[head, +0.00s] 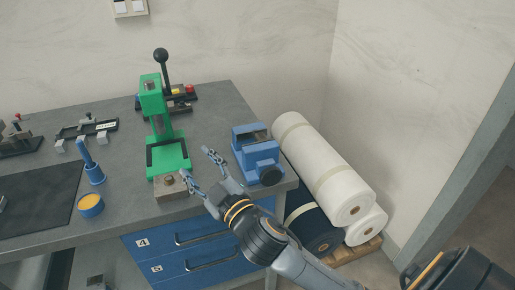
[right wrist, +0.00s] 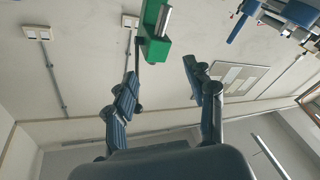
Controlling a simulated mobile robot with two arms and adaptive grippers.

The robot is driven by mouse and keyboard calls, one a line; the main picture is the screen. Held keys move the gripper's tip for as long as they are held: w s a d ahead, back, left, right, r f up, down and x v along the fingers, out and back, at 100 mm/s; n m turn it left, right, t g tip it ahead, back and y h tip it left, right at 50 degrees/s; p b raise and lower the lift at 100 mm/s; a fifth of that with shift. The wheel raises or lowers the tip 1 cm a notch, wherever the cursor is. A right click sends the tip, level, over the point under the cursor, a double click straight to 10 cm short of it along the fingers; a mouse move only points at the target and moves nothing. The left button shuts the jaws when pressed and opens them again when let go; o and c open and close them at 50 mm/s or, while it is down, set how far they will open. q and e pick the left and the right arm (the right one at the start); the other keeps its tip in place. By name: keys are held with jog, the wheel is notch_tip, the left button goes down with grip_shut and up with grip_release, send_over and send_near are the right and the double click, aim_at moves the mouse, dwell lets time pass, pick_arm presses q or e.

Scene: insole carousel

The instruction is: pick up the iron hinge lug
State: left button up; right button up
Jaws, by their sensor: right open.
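A small brownish-grey metal block (head: 169,192) with a round dark piece on top sits near the bench's front edge, in front of the green press. The round piece may be the iron hinge lug (head: 168,180), but it is too small to be sure. My right gripper (head: 201,167) is open and empty, just right of the block, with its fingers pointing up and left in the head view. In the right wrist view its two fingers (right wrist: 160,80) are spread apart with nothing between them; the block does not show there. My left gripper is not in view.
The green press (head: 167,155) stands behind the block. A blue vise (head: 258,153) is close on the right. A blue-handled stamp (head: 94,172) and a round yellow-topped tin (head: 91,205) stand left. White rolls (head: 325,170) lie right of the bench. Grey bench top (head: 215,115) is free behind.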

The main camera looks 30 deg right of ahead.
jog(key=a+r+n+t+y, duration=0.1)
jog(key=a+r+n+y, duration=0.6)
jog(key=r+n+y, duration=0.25)
jog(key=s+a+r+n+g+y, duration=0.1)
jog(key=a+r+n+g+y, duration=0.3)
jog(key=n+y, duration=0.25)
jog(key=n+g+h, duration=0.9)
jog(key=g+h, duration=0.3)
jog(key=h, duration=0.7)
send_near(261, 135)
jog(key=x, duration=0.4)
jog(key=shift+s+a+f, duration=0.1)
jog(key=shift+s+f, duration=0.1)
jog(key=shift+s, duration=0.2)
jog(key=shift+n, duration=0.3)
jog(key=shift+w+p+x, duration=0.15)
jog(key=shift+p+x, duration=0.2)
jog(key=shift+x, duration=1.2)
jog(key=shift+w+p+x, duration=0.15)
jog(key=shift+p+x, duration=0.2)
jog(key=shift+x, duration=1.15)
jog(key=shift+r, duration=0.15)
